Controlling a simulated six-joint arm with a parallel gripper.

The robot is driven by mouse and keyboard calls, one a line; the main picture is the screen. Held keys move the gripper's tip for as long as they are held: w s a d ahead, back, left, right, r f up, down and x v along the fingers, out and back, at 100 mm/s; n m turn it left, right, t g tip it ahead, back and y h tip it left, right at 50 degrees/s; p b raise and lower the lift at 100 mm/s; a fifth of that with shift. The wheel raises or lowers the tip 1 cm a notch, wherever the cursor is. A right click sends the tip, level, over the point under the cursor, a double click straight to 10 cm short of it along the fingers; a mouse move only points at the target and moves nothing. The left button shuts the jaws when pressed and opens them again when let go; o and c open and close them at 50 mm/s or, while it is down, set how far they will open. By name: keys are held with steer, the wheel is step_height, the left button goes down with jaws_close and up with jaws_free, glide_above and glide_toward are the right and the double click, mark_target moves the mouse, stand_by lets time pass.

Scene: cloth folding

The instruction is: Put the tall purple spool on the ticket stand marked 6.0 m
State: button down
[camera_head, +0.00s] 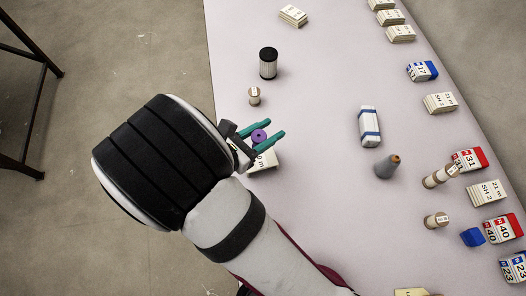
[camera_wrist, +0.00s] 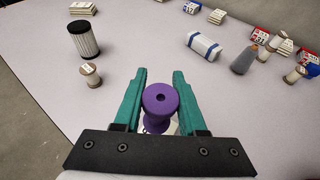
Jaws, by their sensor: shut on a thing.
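The purple spool (camera_wrist: 160,108) is held between the two green fingers of my gripper (camera_wrist: 160,90), with its round end and centre hole facing the wrist camera. In the head view, the spool (camera_head: 259,136) shows between the fingers of my gripper (camera_head: 262,132). A cream ticket stand (camera_head: 266,160) lies directly below or just beside the gripper. Its print ends in "0 m"; the rest is hidden by my gripper. In the wrist view only a white sliver of it (camera_wrist: 173,129) shows beside the spool. I cannot tell whether the spool touches it.
A black-capped cylinder (camera_head: 268,63) and a small wooden spool (camera_head: 254,96) stand behind the gripper. Ticket stands and number blocks (camera_head: 468,160) line the right edge. The table middle (camera_head: 320,90) is clear.

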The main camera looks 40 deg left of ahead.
step_height(320, 180, down, 6)
steer(key=shift+f, duration=0.25)
steer(key=shift+f, duration=0.15)
steer(key=shift+c, duration=2.4)
jaws_free()
